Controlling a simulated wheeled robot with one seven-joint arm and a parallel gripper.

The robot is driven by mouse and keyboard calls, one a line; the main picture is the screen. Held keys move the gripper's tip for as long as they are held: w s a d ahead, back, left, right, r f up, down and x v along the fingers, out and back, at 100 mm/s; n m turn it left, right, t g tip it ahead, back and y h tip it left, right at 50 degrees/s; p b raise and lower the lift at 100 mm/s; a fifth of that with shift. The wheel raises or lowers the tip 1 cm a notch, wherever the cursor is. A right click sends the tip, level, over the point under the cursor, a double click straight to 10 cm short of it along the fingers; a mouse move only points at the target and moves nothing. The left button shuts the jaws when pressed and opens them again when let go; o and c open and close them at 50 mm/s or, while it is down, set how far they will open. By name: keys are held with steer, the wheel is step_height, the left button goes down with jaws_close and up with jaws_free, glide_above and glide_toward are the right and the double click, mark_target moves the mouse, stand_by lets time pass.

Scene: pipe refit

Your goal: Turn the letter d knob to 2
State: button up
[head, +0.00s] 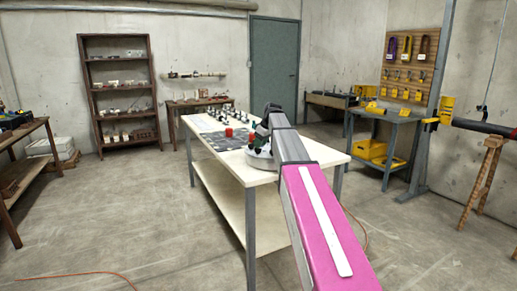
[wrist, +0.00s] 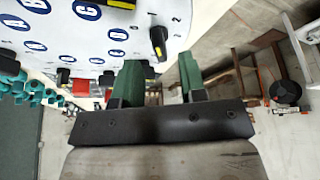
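My gripper (wrist: 160,82) shows its two green fingers apart, with nothing clearly held between them. In the head view my gripper (head: 256,138) is low over the near right part of the white table. The wrist view shows a white panel with blue oval letter labels, tilted in the picture. A black knob (wrist: 158,42) with a yellow mark stands on it just beyond the fingertips, with the numbers 1 and 2 printed near it. I cannot tell which knob carries the letter d.
The white table (head: 320,160) holds a red object (head: 229,132) and several small dark pieces left of my arm. Teal parts (wrist: 35,95) show at the left of the wrist view. A yellow-binned bench (head: 385,120) stands right. The floor around is mostly clear.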

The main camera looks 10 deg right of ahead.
mark_target(258, 151)
steer(key=shift+x, duration=1.45)
jaws_close()
steer(key=shift+m, duration=0.3)
steer(key=m+h, duration=0.1)
steer(key=m, duration=0.1)
steer(key=m+t+h, duration=0.1)
steer(key=m, duration=0.2)
steer(key=shift+s+a+m, duration=0.1)
steer(key=shift+a+m, duration=0.05)
steer(key=shift+m, duration=0.15)
steer(key=m+h, duration=0.2)
steer(key=m, duration=0.3)
steer(key=shift+m, duration=0.4)
